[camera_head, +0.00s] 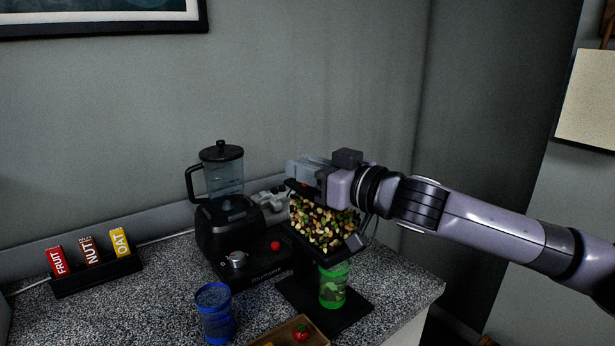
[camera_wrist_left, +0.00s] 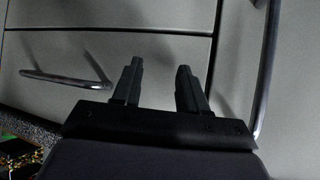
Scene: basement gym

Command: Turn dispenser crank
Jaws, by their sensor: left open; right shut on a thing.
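The dispenser (camera_head: 325,222) stands on the counter, its clear hopper full of mixed nuts and dried fruit. A green cup (camera_head: 333,286) stands on its base under the outlet. My right gripper (camera_head: 298,187) reaches in from the right and is at the dispenser's upper part, shut on the crank. The crank itself is mostly hidden by the gripper, so its angle cannot be told. My left gripper (camera_wrist_left: 160,70) is open and empty in the left wrist view, in front of pale drawer fronts. It does not show in the head view.
A black blender (camera_head: 228,228) stands close left of the dispenser. A blue cup (camera_head: 215,318) and a wooden tray (camera_head: 262,337) with a red item are in front. A rack (camera_head: 98,276) of bars stands at left. Drawer handles (camera_wrist_left: 65,78) are near my left gripper.

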